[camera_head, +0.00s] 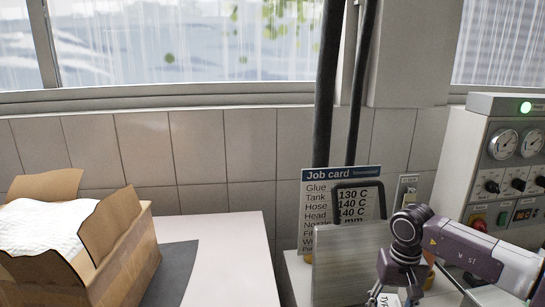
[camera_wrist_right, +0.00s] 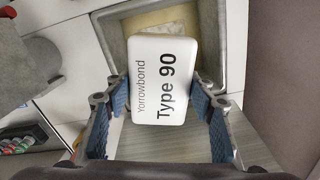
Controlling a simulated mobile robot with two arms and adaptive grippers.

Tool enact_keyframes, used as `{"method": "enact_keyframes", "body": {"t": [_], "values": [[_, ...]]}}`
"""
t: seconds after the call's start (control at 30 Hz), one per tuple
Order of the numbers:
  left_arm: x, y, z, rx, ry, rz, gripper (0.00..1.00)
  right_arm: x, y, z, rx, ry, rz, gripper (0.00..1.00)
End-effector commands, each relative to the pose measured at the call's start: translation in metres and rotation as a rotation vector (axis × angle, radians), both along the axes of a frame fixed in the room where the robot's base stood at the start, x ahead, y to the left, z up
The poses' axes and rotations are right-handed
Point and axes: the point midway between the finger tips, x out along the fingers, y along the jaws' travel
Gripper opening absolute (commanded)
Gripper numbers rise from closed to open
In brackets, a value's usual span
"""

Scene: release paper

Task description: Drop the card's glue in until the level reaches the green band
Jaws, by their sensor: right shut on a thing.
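My right gripper (camera_head: 392,285) is at the lower right of the head view. In the wrist view it (camera_wrist_right: 160,98) is shut on a white block (camera_wrist_right: 163,78) printed "Yorrowbond Type 90", between its blue-padded fingers. The block is seen over an open grey tank (camera_wrist_right: 233,50), with pale yellow material (camera_wrist_right: 180,22) inside. The block hides much of the interior, and I cannot make out a green band. The job card (camera_head: 318,173) stands by the wall; a black handle covers part of it, and its glue entry is not readable. My left gripper is not in view.
A metal panel (camera_head: 345,258) with a black handle (camera_head: 358,186) stands upright before the card. An open cardboard box (camera_head: 125,262) sits on the left table (camera_head: 232,250). A control cabinet (camera_head: 475,150) with gauges stands at right. Dark vertical pipes (camera_head: 325,90) rise behind.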

Motion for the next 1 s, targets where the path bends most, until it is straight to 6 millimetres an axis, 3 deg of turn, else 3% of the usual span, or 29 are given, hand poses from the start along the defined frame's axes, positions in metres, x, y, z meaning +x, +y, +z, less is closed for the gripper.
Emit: {"method": "enact_keyframes", "body": {"t": [0.33, 0.63, 0.97, 1.0], "values": [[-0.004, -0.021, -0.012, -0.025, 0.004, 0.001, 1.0, 0.0, -0.001, -0.025, 0.0, 0.001, 0.0, 0.13], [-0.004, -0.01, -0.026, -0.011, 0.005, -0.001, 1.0, 0.001, -0.001, -0.056, 0.001, 0.0, -0.001, 0.13], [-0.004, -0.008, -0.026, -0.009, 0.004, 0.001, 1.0, 0.001, -0.001, -0.059, 0.002, -0.001, -0.001, 0.13], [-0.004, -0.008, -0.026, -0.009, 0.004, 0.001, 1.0, 0.001, -0.001, -0.059, 0.002, -0.001, -0.001, 0.54]]}}
